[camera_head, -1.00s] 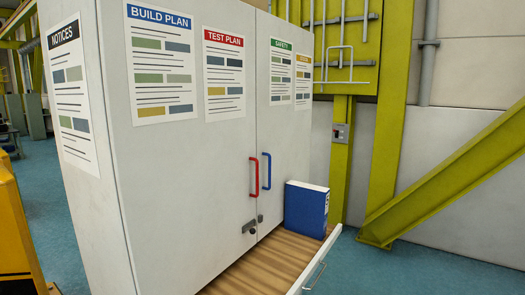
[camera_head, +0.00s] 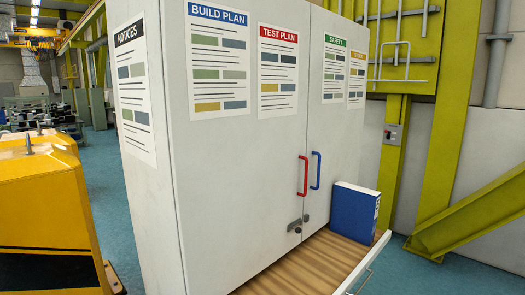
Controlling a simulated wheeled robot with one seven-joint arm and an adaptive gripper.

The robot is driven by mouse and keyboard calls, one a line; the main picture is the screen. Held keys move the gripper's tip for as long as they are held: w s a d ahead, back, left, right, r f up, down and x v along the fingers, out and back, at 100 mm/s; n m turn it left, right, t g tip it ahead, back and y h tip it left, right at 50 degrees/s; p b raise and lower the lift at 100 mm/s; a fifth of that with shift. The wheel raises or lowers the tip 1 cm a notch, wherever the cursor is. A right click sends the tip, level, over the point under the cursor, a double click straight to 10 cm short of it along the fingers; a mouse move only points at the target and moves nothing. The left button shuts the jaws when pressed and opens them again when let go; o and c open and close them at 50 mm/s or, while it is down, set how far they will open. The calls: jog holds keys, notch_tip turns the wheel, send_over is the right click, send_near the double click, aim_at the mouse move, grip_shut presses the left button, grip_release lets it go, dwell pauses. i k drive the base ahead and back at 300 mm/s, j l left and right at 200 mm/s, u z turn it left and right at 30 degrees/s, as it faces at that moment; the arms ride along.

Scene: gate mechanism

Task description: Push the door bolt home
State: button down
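The door bolt (camera_head: 295,225) is a small dark metal piece low on the left cabinet door, near the seam between the two doors. A small grey catch (camera_head: 306,218) sits just right of it on the right door. I cannot tell at this size whether the bolt reaches into the catch. The left door (camera_head: 235,170) with a red handle (camera_head: 303,176) and the right door (camera_head: 338,140) with a blue handle (camera_head: 316,170) both look closed. My gripper is not in view.
Below the doors a wooden drawer or shelf (camera_head: 300,262) sticks out, with a blue binder (camera_head: 354,212) standing at its right end. A yellow machine (camera_head: 45,215) stands left of the cabinet. A green beam (camera_head: 470,205) slopes at the right. Blue floor shows between.

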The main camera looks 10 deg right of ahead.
aim_at(298, 231)
jog(key=i+l+z, duration=0.3)
jog(key=i, duration=0.2)
jog(key=i+z, duration=0.35)
jog(key=i+j, duration=0.05)
jog(key=i, duration=0.05)
